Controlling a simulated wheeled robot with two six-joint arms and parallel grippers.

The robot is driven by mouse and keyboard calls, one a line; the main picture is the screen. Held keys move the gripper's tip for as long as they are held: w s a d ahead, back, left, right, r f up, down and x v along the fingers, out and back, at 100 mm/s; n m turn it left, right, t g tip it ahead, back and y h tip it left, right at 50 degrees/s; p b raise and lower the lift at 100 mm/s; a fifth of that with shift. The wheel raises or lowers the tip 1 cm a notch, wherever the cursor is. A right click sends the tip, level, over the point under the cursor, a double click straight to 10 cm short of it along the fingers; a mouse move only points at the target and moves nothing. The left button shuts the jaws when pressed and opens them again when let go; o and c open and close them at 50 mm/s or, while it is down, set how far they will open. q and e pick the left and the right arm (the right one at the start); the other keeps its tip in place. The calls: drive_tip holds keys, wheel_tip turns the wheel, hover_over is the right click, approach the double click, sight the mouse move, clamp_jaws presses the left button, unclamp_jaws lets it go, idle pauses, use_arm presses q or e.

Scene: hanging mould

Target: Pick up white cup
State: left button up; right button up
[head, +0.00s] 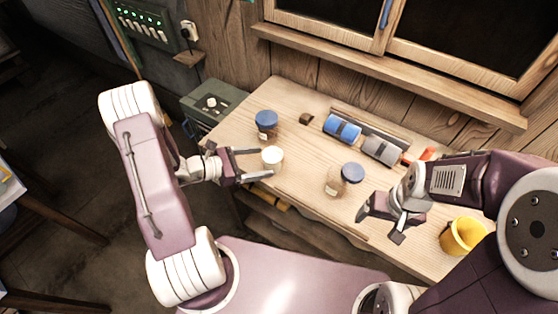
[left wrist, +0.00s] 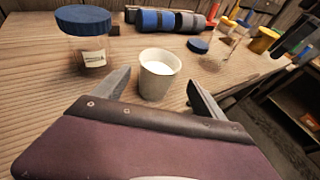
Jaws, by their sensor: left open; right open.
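The white cup (head: 272,157) stands upright on the wooden table, near its front left part. My left gripper (head: 266,163) is open, with one finger on each side of the cup. In the left wrist view the cup (left wrist: 159,75) stands between the two spread fingers (left wrist: 158,90), and gaps show on both sides. White content shows inside the cup. My right gripper (head: 381,222) is open and empty over the front right part of the table; its fingers point down and to the left.
A blue-lidded jar (head: 266,125) stands just behind the cup; another jar (head: 344,179) stands to the right. Blue and grey rolls (head: 342,128) lie in a rack at the back. A yellow cup (head: 462,236) is at the right. A green box (head: 212,103) sits left of the table.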

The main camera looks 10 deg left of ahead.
sight(279, 159)
use_arm(q)
drive_tip(key=x, duration=0.2)
drive_tip(key=shift+w+d+f+p, duration=0.25)
drive_tip(key=shift+p, duration=0.1)
drive_tip(key=shift+w+d+f, duration=0.1)
drive_tip(key=shift+w+d, duration=0.3)
drive_tip(key=shift+d, duration=0.1)
drive_tip(key=x, duration=0.1)
drive_tip(key=p+x, duration=0.1)
drive_tip(key=x, duration=0.1)
drive_tip(key=shift+w+d+f, duration=0.1)
drive_tip(key=shift+w+f, duration=0.1)
drive_tip(key=shift+f, duration=0.15)
drive_tip(key=shift+w+d+f, duration=0.2)
drive_tip(key=shift+w+d, duration=0.1)
use_arm(e)
drive_tip(key=shift+s+a+r, duration=0.1)
drive_tip(key=shift+a+r, duration=0.1)
drive_tip(key=shift+r, duration=0.85)
use_arm(q)
drive_tip(key=shift+r, duration=0.1)
drive_tip(key=c, duration=1.5)
